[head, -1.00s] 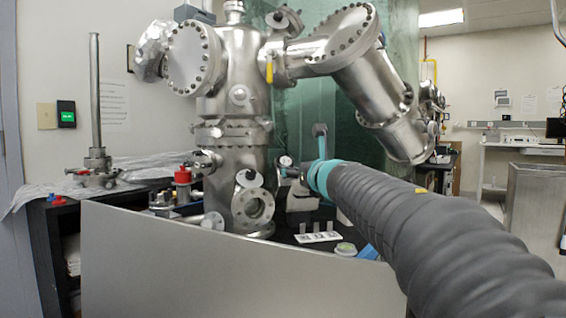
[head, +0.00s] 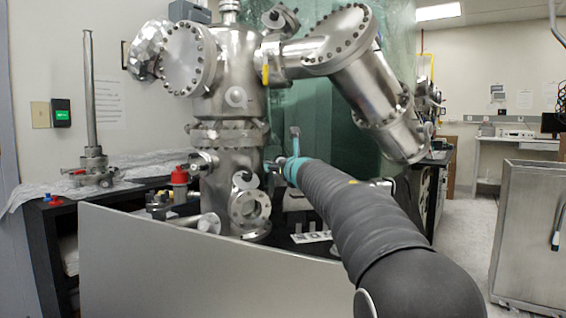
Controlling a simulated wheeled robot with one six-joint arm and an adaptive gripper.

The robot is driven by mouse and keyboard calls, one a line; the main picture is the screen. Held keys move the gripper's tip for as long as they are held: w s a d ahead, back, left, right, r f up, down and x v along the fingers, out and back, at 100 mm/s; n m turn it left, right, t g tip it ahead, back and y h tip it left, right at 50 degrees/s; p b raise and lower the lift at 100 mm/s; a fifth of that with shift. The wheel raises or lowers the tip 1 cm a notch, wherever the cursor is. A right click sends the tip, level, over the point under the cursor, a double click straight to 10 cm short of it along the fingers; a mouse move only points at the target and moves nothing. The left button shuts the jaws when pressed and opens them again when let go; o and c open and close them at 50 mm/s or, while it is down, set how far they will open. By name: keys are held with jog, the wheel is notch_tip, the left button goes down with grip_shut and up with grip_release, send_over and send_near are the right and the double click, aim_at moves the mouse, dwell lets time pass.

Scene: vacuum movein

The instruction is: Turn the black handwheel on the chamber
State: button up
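The steel chamber (head: 232,135) stands behind a grey panel, left of the middle in the head view. I cannot clearly pick out the black handwheel; a small dark round part (head: 246,180) sits above the lower round window, and another dark-edged part is on the upper neck. My arm reaches in from the lower right, its teal wrist (head: 293,171) just right of the chamber's lower body. My gripper (head: 279,162) is mostly hidden beyond the wrist. I cannot tell whether it touches anything or how its fingers stand.
A grey panel (head: 200,262) stands in front of the chamber. A thick angled steel tube (head: 370,85) hangs above my arm. A white holder (head: 312,237) lies on the dark bench. A red-capped part (head: 179,177) is left of the chamber. Open floor shows at right.

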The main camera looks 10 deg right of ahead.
jog(key=c, duration=1.2)
jog(key=shift+o, duration=0.2)
jog(key=shift+a+m+h, duration=0.1)
jog(key=shift+m+h, duration=2.1)
jog(key=shift+m, duration=0.6)
jog(key=m+g+h+p, duration=0.1)
jog(key=m+h, duration=0.1)
jog(key=m+h+p, duration=0.1)
jog(key=m+h, duration=0.1)
jog(key=m, duration=0.1)
jog(key=shift+w+a+r+g, duration=0.1)
jog(key=shift+r+g, duration=0.05)
jog(key=shift+g, duration=0.25)
jog(key=m+g+h, duration=0.1)
jog(key=m, duration=0.1)
jog(key=m+g+h, duration=0.1)
jog(key=m, duration=0.2)
jog(key=shift+p, duration=0.4)
jog(key=shift+m+g+h, duration=0.7)
jog(key=shift+m+g, duration=1)
jog(key=shift+m, duration=0.3)
jog(key=shift+m+g, duration=0.3)
jog(key=shift+m, duration=0.1)
